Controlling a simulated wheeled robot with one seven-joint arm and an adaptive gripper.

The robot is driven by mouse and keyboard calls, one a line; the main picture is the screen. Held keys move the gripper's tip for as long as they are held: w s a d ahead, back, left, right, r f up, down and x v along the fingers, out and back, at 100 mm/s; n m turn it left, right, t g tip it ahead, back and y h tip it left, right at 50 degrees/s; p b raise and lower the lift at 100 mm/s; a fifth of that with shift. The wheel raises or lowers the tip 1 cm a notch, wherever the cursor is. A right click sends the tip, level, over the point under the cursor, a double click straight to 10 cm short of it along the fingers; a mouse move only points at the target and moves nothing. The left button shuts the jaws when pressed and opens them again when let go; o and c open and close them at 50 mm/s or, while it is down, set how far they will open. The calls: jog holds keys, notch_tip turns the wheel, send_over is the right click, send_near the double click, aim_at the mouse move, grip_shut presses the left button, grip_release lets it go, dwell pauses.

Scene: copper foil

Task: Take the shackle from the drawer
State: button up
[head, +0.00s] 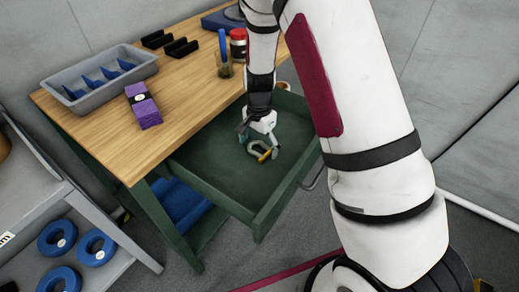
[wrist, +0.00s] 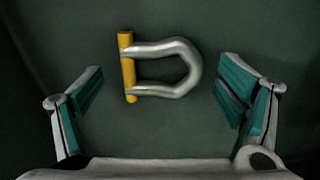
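The shackle is a silver bow with a yellow pin (wrist: 127,68). It lies flat on the floor of the open green drawer (head: 215,172), and its bow shows in the wrist view (wrist: 190,68). In the head view the shackle (head: 264,153) is partly covered by my gripper. My gripper (head: 262,140) is inside the drawer, above the shackle. In the wrist view my gripper (wrist: 165,98) has its fingers wide apart, one on each side of the shackle and not touching it.
The drawer hangs out from a wooden-topped workbench (head: 110,120). On the bench are a grey divided tray (head: 70,77), a purple box (head: 143,105), black holders, a cup with a blue tool (head: 223,62) and a red jar (head: 238,44). A grey shelf with blue rings (head: 57,238) stands left.

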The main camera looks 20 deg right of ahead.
jog(key=c, duration=1.1)
jog(key=shift+r, duration=0.1)
